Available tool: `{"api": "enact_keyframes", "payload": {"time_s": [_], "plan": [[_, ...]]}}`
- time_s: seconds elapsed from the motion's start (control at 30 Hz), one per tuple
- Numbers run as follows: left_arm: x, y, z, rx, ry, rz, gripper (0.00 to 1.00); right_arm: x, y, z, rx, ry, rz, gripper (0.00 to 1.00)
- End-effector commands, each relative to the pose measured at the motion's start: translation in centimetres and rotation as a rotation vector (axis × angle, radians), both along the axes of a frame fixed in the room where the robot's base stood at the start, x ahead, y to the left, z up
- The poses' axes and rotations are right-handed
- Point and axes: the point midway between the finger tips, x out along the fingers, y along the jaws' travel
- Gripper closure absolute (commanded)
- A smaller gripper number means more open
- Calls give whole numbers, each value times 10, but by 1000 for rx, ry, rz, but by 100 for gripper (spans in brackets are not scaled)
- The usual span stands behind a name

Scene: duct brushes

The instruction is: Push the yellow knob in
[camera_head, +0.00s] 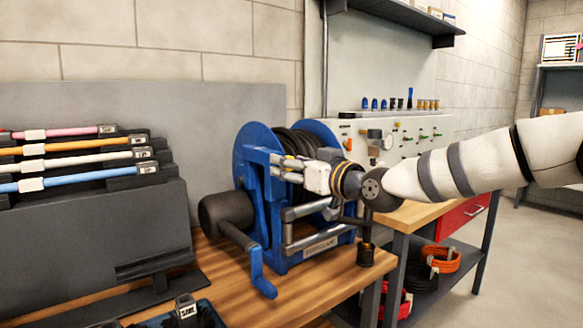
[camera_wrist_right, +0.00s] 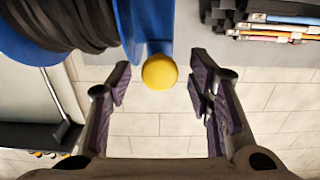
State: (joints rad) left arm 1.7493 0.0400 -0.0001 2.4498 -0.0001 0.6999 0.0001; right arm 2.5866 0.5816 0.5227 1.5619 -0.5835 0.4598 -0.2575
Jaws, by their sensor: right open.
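The yellow knob (camera_wrist_right: 159,72) is a round ball on a blue bracket of the hose reel, in the upper middle of the right wrist view. The blue reel (camera_head: 262,150) carries a wound black hose and stands on the wooden bench. My right gripper (camera_head: 287,167) reaches in from the right in front of the reel's upper frame. In the right wrist view its two fingers stand apart, one on each side of the knob, with gaps and no visible contact. In the head view I cannot make out the knob clearly beside the fingers. My left gripper is not in view.
A dark rack (camera_head: 90,230) with several coloured brush rods stands left of the reel. The reel's blue crank (camera_head: 262,270) hangs in front. A small dark cylinder (camera_head: 366,255) stands at the wooden bench's (camera_head: 310,290) right edge. A valve panel (camera_head: 425,130) is behind my arm.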

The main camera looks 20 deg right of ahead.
Motion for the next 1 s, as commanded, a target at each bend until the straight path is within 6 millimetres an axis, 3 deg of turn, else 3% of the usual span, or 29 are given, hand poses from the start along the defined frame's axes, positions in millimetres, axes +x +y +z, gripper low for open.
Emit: {"api": "enact_keyframes", "payload": {"time_s": [0.2, 0.4, 0.6, 0.8, 1.0], "plan": [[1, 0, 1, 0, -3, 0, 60, 0, 0, 3, 0, -3, 0, 53], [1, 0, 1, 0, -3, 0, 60, 0, 0, 2, 0, -2, 0, 98], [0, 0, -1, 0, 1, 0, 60, 2, 1, 1, -1, -1, 0, 100], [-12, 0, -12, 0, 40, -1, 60, 23, 8, -4, -1, 2, -1, 100], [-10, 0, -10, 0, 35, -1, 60, 23, 8, 2, 1, -2, -1, 100]]}}
